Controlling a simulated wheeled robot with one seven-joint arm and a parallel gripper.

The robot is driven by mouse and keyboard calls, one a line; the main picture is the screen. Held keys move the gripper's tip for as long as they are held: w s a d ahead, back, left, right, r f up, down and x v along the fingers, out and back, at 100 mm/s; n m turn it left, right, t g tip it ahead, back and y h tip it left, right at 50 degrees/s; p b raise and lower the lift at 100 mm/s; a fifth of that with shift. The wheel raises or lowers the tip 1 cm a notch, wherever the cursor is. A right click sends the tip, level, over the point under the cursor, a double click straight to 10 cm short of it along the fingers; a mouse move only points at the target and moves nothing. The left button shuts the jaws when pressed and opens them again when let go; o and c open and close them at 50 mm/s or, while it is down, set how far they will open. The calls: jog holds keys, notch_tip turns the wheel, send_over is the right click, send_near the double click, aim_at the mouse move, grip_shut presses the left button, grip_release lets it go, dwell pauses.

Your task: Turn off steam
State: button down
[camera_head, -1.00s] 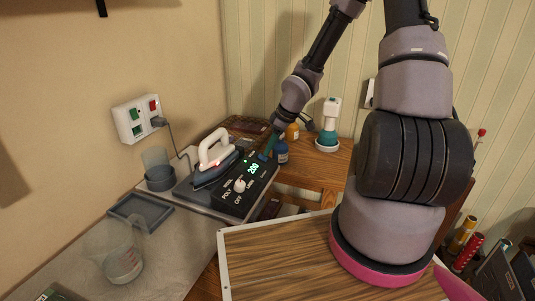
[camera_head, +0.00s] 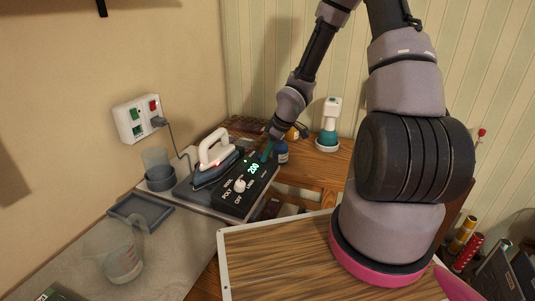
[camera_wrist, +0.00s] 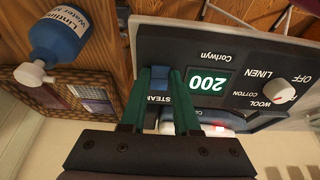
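The iron station's black control panel (camera_head: 234,191) has a lit display reading 200 (camera_wrist: 208,82) and a white fabric dial (camera_wrist: 279,91). In the wrist view a blue steam control (camera_wrist: 161,79) shows above the STEAM label, between my gripper's green fingertips. My gripper (camera_wrist: 160,84) has its fingers apart, one on each side of the control. I cannot tell if they touch it. In the head view my gripper (camera_head: 266,151) is at the panel's far end, and the control is hidden. The white iron (camera_head: 217,153) rests on the station left of the panel.
A blue bottle (camera_wrist: 60,38) stands close to my gripper and also shows in the head view (camera_head: 282,152). A wall socket (camera_head: 138,118) holds a plug and cord. A grey tray (camera_head: 141,209) and a clear measuring jug (camera_head: 117,250) stand on the counter at left.

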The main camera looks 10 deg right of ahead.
jog(key=shift+w+a+r+g+h, duration=0.1)
jog(key=shift+a+g+h, duration=0.05)
jog(key=shift+g+h, duration=0.4)
jog(key=shift+w+a+r+g+h, duration=0.1)
jog(key=shift+g+h, duration=0.25)
jog(key=shift+h, duration=0.3)
jog(key=c, duration=0.9)
grip_release()
jog(key=r, duration=0.7)
jog(key=d+r, duration=0.1)
jog(key=r, duration=0.2)
jog(key=shift+s+r, duration=0.35)
jog(key=shift+s, duration=0.05)
